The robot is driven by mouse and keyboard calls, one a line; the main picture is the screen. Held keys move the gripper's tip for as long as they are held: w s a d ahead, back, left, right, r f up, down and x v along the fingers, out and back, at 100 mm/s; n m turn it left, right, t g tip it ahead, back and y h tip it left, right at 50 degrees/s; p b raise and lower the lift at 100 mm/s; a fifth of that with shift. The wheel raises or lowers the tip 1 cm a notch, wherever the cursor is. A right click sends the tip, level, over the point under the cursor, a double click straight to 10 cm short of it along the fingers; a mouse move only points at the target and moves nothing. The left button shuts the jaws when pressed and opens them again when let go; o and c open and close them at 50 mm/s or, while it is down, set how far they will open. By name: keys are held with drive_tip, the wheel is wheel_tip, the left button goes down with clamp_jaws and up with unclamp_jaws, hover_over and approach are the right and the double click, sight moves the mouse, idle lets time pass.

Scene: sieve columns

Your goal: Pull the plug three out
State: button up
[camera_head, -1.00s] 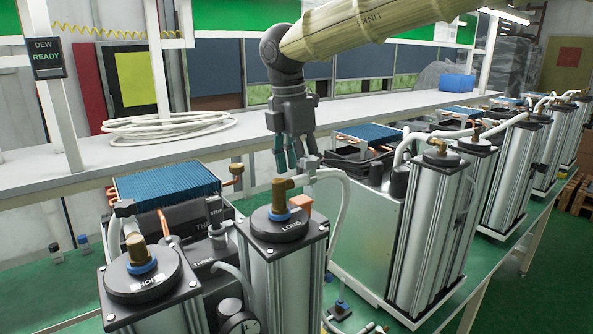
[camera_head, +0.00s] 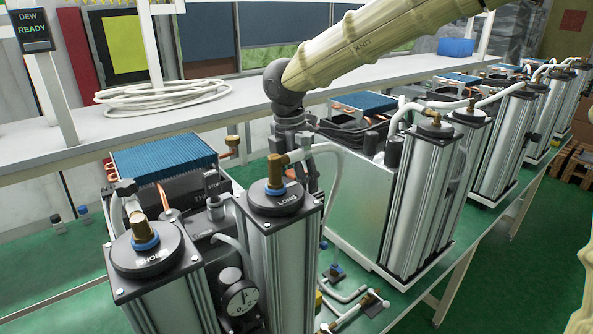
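My gripper (camera_head: 300,165) reaches down behind the column lettered "LONG" (camera_head: 275,198). Its fingertips are mostly hidden by the brass elbow and the white hose, so I cannot tell whether it is open or shut, or whether it touches anything. The column lettered "SHORT" (camera_head: 146,254) stands at the front left. Between the columns are a dark upright fitting (camera_head: 213,190), a round gauge (camera_head: 240,298) and thin hoses. I cannot make out a plug marked three in the present view.
A blue finned block (camera_head: 163,160) sits behind the columns. A silver cabinet (camera_head: 355,190) and another column (camera_head: 415,205) stand to the right. Small pipe fittings (camera_head: 365,300) lie on the green bench. A coiled white hose (camera_head: 165,95) rests on the rear shelf.

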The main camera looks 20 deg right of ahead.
sight(292, 173)
drive_tip(key=c, duration=1.1)
drive_tip(key=shift+c, duration=0.2)
drive_tip(key=shift+r+p, duration=1.1)
drive_tip(key=shift+r, duration=0.35)
drive_tip(key=o, duration=1.2)
drive_tip(key=r, duration=0.4)
drive_tip(key=a+r, duration=0.1)
drive_tip(key=r, duration=0.6)
drive_tip(key=shift+s+a+r, duration=0.15)
drive_tip(key=shift+s+r, duration=0.05)
drive_tip(key=shift+r, duration=0.2)
drive_tip(key=shift+f, duration=0.1)
